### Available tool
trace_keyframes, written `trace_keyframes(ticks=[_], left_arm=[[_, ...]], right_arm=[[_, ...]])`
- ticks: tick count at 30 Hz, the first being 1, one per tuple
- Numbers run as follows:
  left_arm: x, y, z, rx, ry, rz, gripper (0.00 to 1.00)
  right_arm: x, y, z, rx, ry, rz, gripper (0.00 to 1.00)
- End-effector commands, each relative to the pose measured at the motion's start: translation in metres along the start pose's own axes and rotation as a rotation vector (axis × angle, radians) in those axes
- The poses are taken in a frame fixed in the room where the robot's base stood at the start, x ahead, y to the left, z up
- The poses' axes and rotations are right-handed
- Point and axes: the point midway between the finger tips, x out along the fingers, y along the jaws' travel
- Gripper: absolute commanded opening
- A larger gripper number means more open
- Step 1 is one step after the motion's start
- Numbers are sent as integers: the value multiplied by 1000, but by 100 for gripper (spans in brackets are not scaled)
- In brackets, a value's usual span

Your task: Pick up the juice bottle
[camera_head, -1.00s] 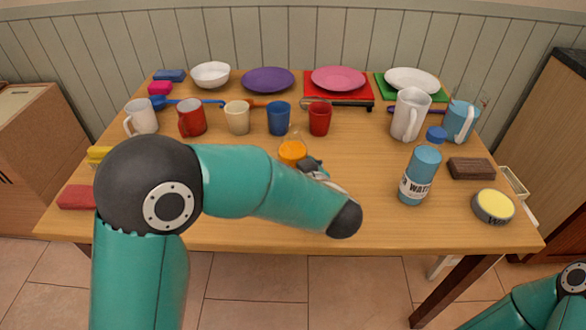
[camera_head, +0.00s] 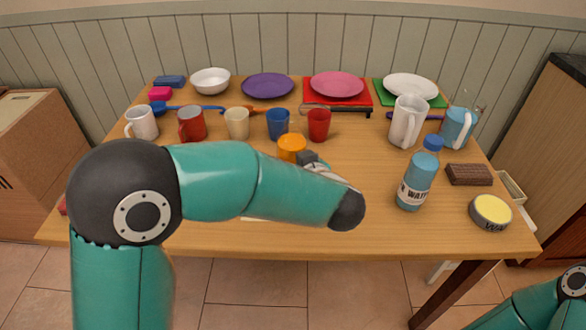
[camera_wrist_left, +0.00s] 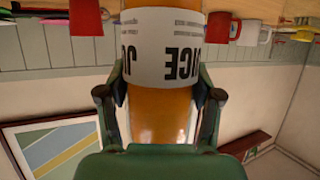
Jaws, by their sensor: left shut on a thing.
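The juice bottle (camera_head: 291,147) shows its orange upper part in the head view, beyond my left forearm, which hides its lower part. In the left wrist view the bottle (camera_wrist_left: 160,45) fills the middle, with a white label reading JUICE. My left gripper (camera_wrist_left: 160,105) has one finger on each side of the bottle and is shut on it. In the head view this gripper (camera_head: 310,160) is mostly hidden behind its own arm. Whether the bottle's base touches the table cannot be told. My right gripper is out of view.
A row of mugs, including a blue one (camera_head: 278,123) and a red one (camera_head: 319,124), stands just behind the bottle. A blue water bottle (camera_head: 416,180), a yellow-topped can (camera_head: 490,211) and a white pitcher (camera_head: 408,120) stand to the right. Plates line the table's back.

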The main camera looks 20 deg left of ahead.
Motion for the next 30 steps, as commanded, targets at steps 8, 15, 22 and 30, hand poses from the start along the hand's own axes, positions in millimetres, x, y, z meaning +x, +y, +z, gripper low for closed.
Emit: trace_keyframes(ticks=[8,15,22,30], left_arm=[[-31,0,-76,-8,6,3,0],[-51,0,-124,-5,5,3,0],[-60,0,-145,-2,4,0,0],[-61,0,-148,-1,3,0,0]], right_arm=[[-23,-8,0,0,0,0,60],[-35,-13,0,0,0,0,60],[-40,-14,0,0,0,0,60],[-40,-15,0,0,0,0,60]])
